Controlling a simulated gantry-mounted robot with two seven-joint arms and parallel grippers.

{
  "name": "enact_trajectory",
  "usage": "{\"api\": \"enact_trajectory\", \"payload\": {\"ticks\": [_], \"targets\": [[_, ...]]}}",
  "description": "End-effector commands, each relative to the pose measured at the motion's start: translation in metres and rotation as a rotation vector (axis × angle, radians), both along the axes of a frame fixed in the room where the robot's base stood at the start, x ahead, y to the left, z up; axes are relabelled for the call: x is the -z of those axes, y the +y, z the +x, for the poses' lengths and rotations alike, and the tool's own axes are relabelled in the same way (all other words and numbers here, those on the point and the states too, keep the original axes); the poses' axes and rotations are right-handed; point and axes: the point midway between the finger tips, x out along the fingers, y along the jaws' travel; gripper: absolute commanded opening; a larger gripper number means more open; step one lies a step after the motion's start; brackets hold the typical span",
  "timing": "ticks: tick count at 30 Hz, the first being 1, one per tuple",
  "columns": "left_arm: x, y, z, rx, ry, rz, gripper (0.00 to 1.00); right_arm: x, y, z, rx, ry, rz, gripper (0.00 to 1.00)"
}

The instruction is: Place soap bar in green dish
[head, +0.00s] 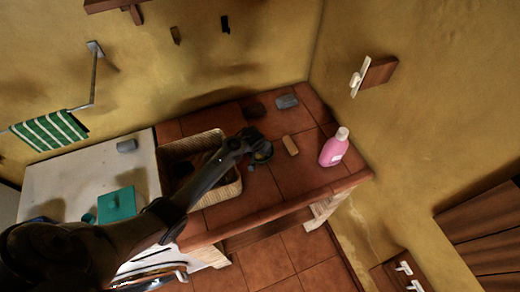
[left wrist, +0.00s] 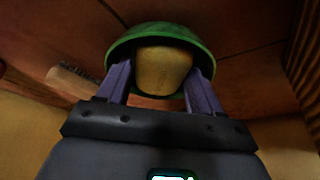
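A yellowish, rounded block, apparently the soap bar (left wrist: 164,70), sits between the two purple fingers of my left gripper (left wrist: 160,85) in the left wrist view. The fingers press against its two sides. The green dish (left wrist: 160,31) shows around and behind the bar; I cannot tell whether the bar touches it. In the head view the dish (head: 263,154) is on the tiled counter, partly covered by my left gripper (head: 255,150), and the held bar is hidden. My right gripper is in neither view.
A pink bottle (head: 333,150) stands farther right. A wicker basket (head: 228,190) is left. Grey (head: 287,102) and dark (head: 255,110) objects lie behind.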

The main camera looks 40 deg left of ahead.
Motion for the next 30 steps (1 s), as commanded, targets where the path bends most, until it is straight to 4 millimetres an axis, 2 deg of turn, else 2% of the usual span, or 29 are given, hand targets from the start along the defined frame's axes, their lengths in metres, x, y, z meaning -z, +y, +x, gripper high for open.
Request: {"api": "enact_trajectory", "payload": {"ticks": [7,11,16,24,30], "targets": [[0.000,0.000,-0.001,0.000,0.002,-0.001,0.70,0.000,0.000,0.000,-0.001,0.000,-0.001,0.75],[-0.007,-0.002,-0.003,0.000,0.001,-0.001,0.70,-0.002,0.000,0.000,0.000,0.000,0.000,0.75],[-0.028,-0.004,-0.011,-0.001,0.000,-0.001,0.70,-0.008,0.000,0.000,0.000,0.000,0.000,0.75],[-0.074,-0.011,-0.028,0.000,-0.002,-0.002,0.70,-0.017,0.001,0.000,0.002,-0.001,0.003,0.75],[-0.099,-0.015,-0.038,0.002,0.000,-0.001,0.70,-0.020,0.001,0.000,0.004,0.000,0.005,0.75]]}}
